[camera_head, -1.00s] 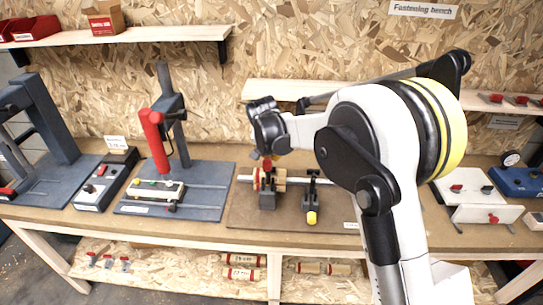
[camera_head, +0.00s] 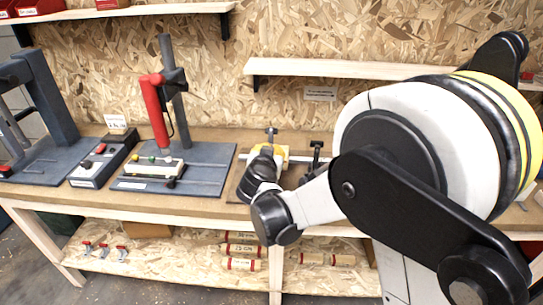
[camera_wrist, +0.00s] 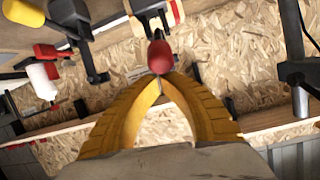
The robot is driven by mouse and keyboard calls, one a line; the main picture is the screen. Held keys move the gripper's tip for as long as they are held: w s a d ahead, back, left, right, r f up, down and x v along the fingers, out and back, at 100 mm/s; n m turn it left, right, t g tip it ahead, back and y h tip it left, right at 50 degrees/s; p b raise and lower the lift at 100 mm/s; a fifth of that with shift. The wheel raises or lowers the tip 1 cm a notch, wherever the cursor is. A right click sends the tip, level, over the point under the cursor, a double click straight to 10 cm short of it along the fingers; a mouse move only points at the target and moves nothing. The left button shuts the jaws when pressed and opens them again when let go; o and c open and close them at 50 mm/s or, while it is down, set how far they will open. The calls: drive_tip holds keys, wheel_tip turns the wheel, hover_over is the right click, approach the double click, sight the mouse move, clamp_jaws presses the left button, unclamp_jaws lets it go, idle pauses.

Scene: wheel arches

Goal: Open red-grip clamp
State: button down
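In the wrist view the red grip (camera_wrist: 160,57) hangs below the dark clamp arm (camera_wrist: 148,8), right at the tips of my gripper's yellow fingers (camera_wrist: 162,80). The fingertips are together and appear to touch the end of the grip; I see no clear gap and no wrap around it. A wooden piece with red bands (camera_wrist: 172,14) is beside the clamp arm. In the head view my gripper (camera_head: 278,152) is over the clamp fixture, whose dark upright (camera_head: 271,134) shows behind it. The red grip is hidden there by my gripper and wrist.
A second clamp with a yellow grip (camera_wrist: 24,12) stands to the left in the wrist view; its dark post (camera_head: 316,155) shows in the head view. A grey press with a red handle (camera_head: 154,108) is left of the fixture. A shelf (camera_head: 350,68) runs above the bench.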

drive_tip(key=s+f+b, duration=0.3)
drive_tip(key=f+b, duration=0.4)
drive_tip(key=f, duration=0.1)
drive_tip(key=shift+s+f, duration=0.25)
drive_tip(key=shift+s, duration=0.05)
idle(0.5)
